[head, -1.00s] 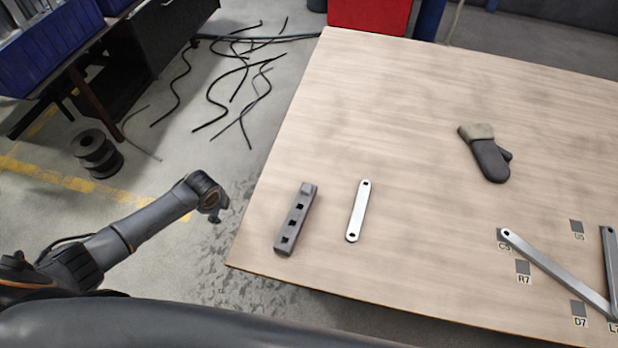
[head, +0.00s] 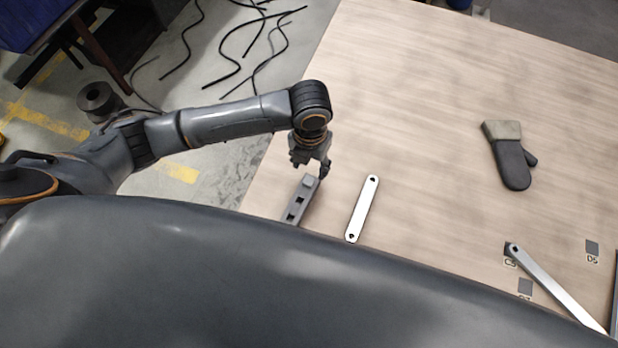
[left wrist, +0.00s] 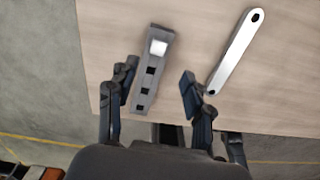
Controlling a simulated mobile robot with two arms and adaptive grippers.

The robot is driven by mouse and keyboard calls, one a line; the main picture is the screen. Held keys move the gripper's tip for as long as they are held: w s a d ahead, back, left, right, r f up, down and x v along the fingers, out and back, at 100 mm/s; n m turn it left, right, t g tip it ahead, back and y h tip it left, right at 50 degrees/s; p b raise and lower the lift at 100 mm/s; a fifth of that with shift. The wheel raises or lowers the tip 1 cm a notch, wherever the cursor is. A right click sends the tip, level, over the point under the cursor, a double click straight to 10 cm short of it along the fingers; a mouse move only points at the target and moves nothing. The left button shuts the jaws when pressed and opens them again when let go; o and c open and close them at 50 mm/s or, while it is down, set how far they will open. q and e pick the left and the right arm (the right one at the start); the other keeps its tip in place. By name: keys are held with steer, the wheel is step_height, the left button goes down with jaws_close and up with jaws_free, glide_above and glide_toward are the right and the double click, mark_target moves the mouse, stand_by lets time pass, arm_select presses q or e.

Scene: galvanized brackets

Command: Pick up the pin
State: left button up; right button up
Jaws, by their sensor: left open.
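The pin (head: 309,181) is a small grey square peg in the far end of a dark grey holder block (head: 291,212) with square holes. In the left wrist view the pin (left wrist: 158,47) shows as a pale square top on the holder (left wrist: 145,90); its lower part is hidden in the block. My left gripper (head: 312,167) is over the table at the holder's far end, above the pin. In the left wrist view its open fingers (left wrist: 158,76) are on either side of the holder, with nothing between them gripped. My right gripper is not in view.
A pale flat bracket (head: 363,209) lies just right of the holder. A mitt (head: 510,155) lies farther right on the table (head: 430,110). Another bracket (head: 557,286) lies at lower right near labelled dark squares. My own body hides the table's near edge.

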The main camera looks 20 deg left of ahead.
mark_target(309, 179)
arm_select(q)
step_height(309, 179, down, 2)
steer(key=shift+w+f, duration=0.15)
steer(key=shift+f, duration=0.1)
step_height(309, 179, down, 2)
steer(key=shift+a+f+p, duration=0.1)
steer(key=shift+p, duration=0.3)
step_height(309, 179, down, 2)
steer(key=shift+w+f, duration=0.1)
steer(key=shift+f, duration=0.65)
steer(key=shift+w, duration=0.1)
jaws_close()
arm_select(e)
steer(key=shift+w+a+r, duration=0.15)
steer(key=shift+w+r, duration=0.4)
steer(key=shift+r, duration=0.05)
